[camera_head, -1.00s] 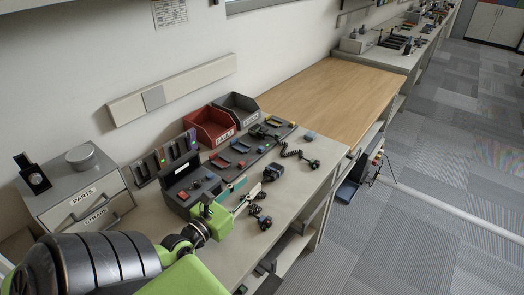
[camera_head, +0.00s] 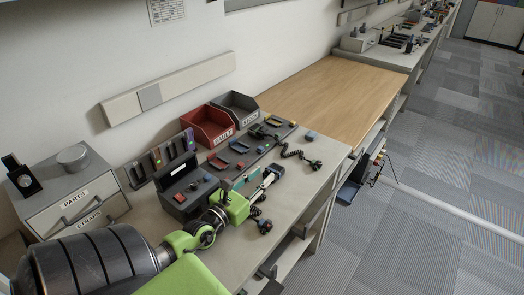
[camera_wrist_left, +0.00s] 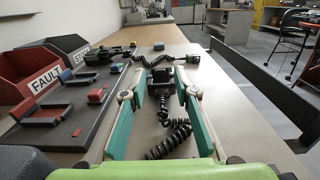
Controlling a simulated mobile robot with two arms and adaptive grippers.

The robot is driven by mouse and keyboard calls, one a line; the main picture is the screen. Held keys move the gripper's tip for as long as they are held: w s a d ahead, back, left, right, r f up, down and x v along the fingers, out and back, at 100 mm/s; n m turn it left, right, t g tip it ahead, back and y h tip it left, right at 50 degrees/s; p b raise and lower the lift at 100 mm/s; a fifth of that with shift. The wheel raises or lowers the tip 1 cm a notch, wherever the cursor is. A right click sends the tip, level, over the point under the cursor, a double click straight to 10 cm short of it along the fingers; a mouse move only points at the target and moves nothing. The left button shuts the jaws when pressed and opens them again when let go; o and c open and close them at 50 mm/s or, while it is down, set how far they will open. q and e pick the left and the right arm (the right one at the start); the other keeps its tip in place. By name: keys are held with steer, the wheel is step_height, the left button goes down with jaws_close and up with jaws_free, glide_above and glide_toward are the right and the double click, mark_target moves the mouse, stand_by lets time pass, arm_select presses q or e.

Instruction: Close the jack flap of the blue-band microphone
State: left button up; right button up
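A black microphone (camera_head: 274,171) with a coiled cord lies on the bench just ahead of my left gripper (camera_head: 262,183). In the left wrist view the microphone (camera_wrist_left: 160,77) shows beyond and between the two teal-padded fingers. My left gripper (camera_wrist_left: 160,95) is open, with nothing visibly held. A second microphone (camera_head: 313,164) lies further right; it also shows in the left wrist view (camera_wrist_left: 192,60). A third one (camera_head: 265,226) lies near the front edge. I cannot make out a blue band or a jack flap on any of them. My right gripper is not in view.
A red bin (camera_head: 208,124) labelled FAULT and a grey bin (camera_head: 236,107) stand by the wall. A small blue piece (camera_head: 311,136) lies at the bench's far end. The wooden table (camera_head: 335,92) beyond is clear.

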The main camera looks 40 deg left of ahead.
arm_select(q)
steer(key=shift+w, duration=0.45)
